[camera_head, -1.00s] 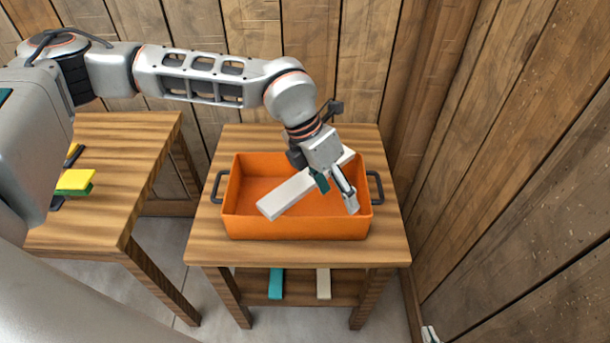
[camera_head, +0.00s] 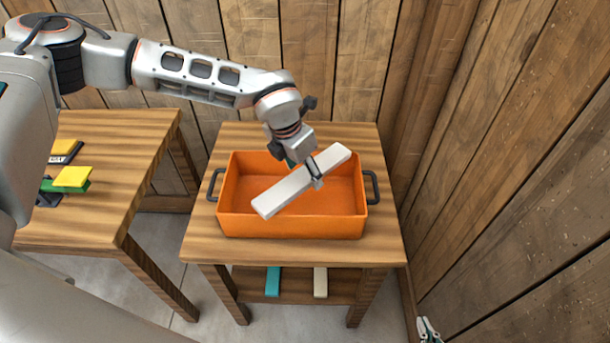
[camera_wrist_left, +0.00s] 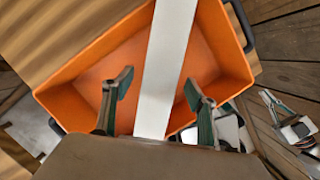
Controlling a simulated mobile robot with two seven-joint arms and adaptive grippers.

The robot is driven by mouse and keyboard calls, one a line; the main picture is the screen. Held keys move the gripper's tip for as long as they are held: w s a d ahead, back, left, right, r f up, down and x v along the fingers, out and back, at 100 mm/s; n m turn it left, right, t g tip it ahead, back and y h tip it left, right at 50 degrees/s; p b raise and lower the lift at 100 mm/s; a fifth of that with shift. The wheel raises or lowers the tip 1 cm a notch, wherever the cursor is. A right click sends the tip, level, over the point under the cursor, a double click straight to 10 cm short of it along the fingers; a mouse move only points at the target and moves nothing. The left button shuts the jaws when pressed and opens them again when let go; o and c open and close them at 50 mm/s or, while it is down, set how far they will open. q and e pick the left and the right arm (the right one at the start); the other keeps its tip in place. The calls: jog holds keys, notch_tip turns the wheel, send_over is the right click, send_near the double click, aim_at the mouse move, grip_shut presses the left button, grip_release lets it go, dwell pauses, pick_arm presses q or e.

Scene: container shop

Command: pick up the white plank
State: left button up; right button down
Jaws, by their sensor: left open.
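The white plank (camera_head: 285,194) lies diagonally at the orange crate (camera_head: 290,224); in the head view its upper right end overlaps the crate's back rim. I cannot tell whether it rests on the rim. My left gripper (camera_head: 313,172) is over the plank, with one finger visible on its near side. In the left wrist view the plank (camera_wrist_left: 165,70) runs between the two open fingers of my left gripper (camera_wrist_left: 158,95), with gaps on both sides. My right gripper (camera_head: 428,330) shows small at the lower right edge, far from the plank; its fingers are too small to read.
The crate stands on a wooden table (camera_head: 210,240) with dark handles at both sides. A teal plank (camera_head: 273,282) and a cream plank (camera_head: 320,282) lie on the shelf below. Another table (camera_head: 120,170) at left holds yellow and green pieces (camera_head: 72,178). Wooden walls close off back and right.

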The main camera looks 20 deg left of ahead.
pick_arm(q)
jog(key=shift+f, duration=0.25)
jog(key=c, duration=1.4)
jog(key=shift+c, duration=0.4)
jog(key=shift+r, duration=0.15)
